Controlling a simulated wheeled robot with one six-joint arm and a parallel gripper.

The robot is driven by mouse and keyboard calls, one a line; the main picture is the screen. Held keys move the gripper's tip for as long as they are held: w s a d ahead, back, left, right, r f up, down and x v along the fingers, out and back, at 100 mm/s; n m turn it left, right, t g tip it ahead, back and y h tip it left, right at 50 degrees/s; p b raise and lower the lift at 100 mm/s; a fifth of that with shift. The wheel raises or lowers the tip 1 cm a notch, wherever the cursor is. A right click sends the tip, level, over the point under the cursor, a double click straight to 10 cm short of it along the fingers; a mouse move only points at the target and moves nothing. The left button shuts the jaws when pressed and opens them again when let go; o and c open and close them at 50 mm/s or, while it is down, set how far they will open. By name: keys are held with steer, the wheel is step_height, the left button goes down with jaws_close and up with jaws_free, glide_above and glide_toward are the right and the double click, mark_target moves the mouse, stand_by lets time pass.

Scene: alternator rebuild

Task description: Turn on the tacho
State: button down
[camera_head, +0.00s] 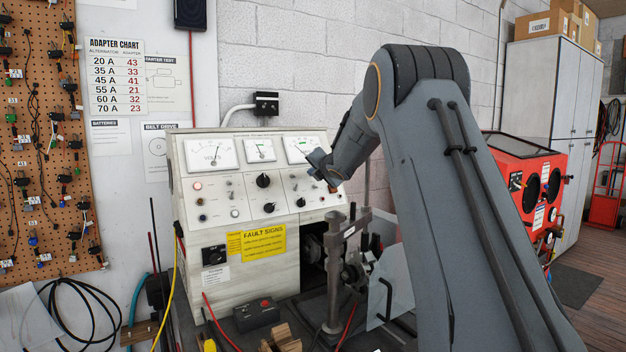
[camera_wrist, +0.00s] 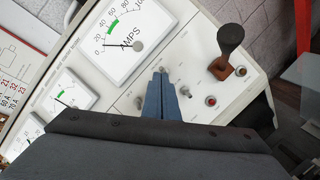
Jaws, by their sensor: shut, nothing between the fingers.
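The white test bench panel (camera_head: 245,190) carries gauges, knobs and small toggle switches. No label reading tacho is legible, so I cannot tell which switch it is. My gripper (camera_head: 318,165) is at the panel's right part, below the right gauge. In the wrist view my gripper (camera_wrist: 160,78) is shut and empty, its blue fingers over the panel below the AMPS gauge (camera_wrist: 128,38). One toggle switch (camera_wrist: 185,91) stands just right of the fingers, another (camera_wrist: 138,102) to their left. Whether the fingers touch a switch is unclear. The fingers hide part of the panel.
A dark lever (camera_wrist: 230,42) on an orange base rises right of the fingers, near a red button (camera_wrist: 210,101). A metal post (camera_head: 335,270) stands before the bench. A red cabinet (camera_head: 537,187) is to the right, a pegboard (camera_head: 45,130) to the left.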

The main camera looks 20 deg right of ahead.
steer(key=shift+a, duration=0.25)
steer(key=shift+s+a+f+b, duration=0.25)
steer(key=shift+s+a+b, duration=0.15)
steer(key=shift+b, duration=0.45)
steer(key=s+a+r, duration=0.2)
steer(key=s+r, duration=0.4)
steer(key=r, duration=0.3)
steer(key=shift+a, duration=0.4)
steer(key=shift+s, duration=0.1)
